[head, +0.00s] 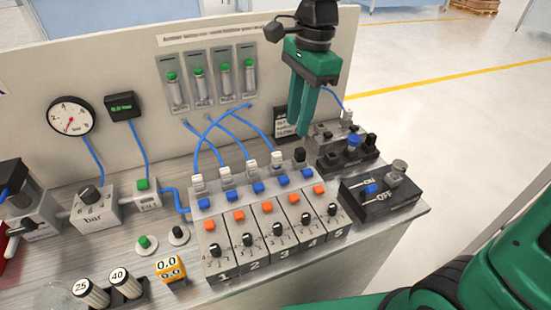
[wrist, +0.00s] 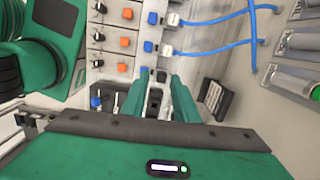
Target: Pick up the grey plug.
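Several light grey plugs with blue tubes stand in a row at the back of the numbered valve block; one is the fourth valve's plug (head: 277,157), and another plug shows in the wrist view (wrist: 172,20). A further light grey piece (head: 347,115) sits on the small black block at the right. I cannot tell which is the grey plug meant. My gripper (head: 301,122) hangs fingers down, above the right rear of the valve block. In the wrist view its green fingers (wrist: 160,100) stand apart with nothing clearly held; they hide part of the black block.
A black plug (head: 300,155) tops the fifth valve. An ON/OFF box (head: 378,200) with a grey knob stands to the right, beside the small black block (head: 338,152). The upright panel (head: 130,65) with gauges is close behind my gripper. Blue tubes (head: 215,125) loop over the valves.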

